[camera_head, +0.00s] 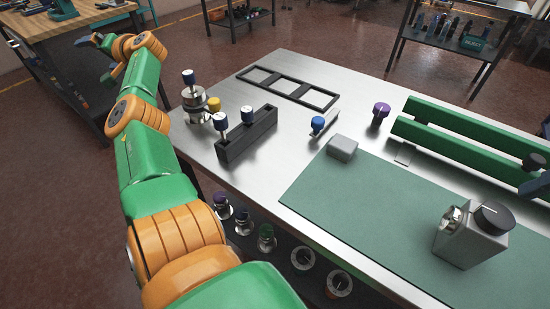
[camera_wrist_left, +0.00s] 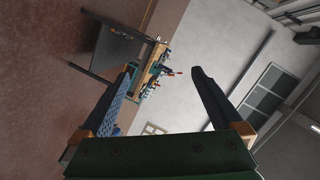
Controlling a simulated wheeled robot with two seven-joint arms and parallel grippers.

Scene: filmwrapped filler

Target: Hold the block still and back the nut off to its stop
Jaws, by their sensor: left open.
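A grey block (camera_head: 466,243) stands on the green mat at the lower right of the head view. A black round knob or nut (camera_head: 493,217) with a pale mark sits on its top. A shiny metal fitting (camera_head: 453,219) is on its left side. I cannot tell which part is the task's nut. My left gripper (camera_head: 98,39) is at the upper left of the head view, far from the block. In the left wrist view its two fingers (camera_wrist_left: 163,75) are wide apart with nothing between them. My right gripper is not seen clearly in either view.
A smaller grey block (camera_head: 342,148) lies at the mat's (camera_head: 365,220) corner. A dark holder (camera_head: 247,137), a black frame (camera_head: 288,87) and green rails (camera_head: 460,135) are on the metal table. A dark shape (camera_head: 536,186) at the right edge is unclear. The mat's middle is clear.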

